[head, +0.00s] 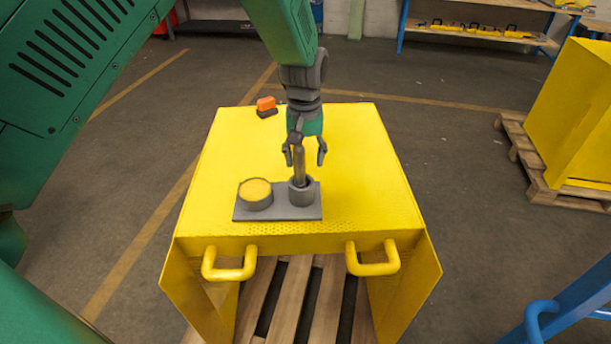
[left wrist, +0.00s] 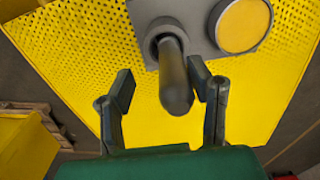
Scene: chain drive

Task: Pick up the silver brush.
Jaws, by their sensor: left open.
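The brush (head: 300,165) is a dark grey-silver rod standing upright in a grey cup (head: 301,196) on a flat grey plate (head: 279,209). Its lower end is hidden inside the cup. In the left wrist view the brush (left wrist: 175,80) points toward the camera out of the round cup (left wrist: 158,34). My left gripper (head: 305,156) is above the cup, pointing down, with open fingers on both sides of the brush's upper part. In the left wrist view one finger is clear of the brush; the other looks very close to it, and I cannot tell whether they touch.
A round grey container with a yellow top (head: 256,193) sits on the same plate, left of the cup. An orange and black object (head: 266,106) lies at the back left of the yellow table (head: 365,150). Two yellow handles stick out in front. The table's right side is clear.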

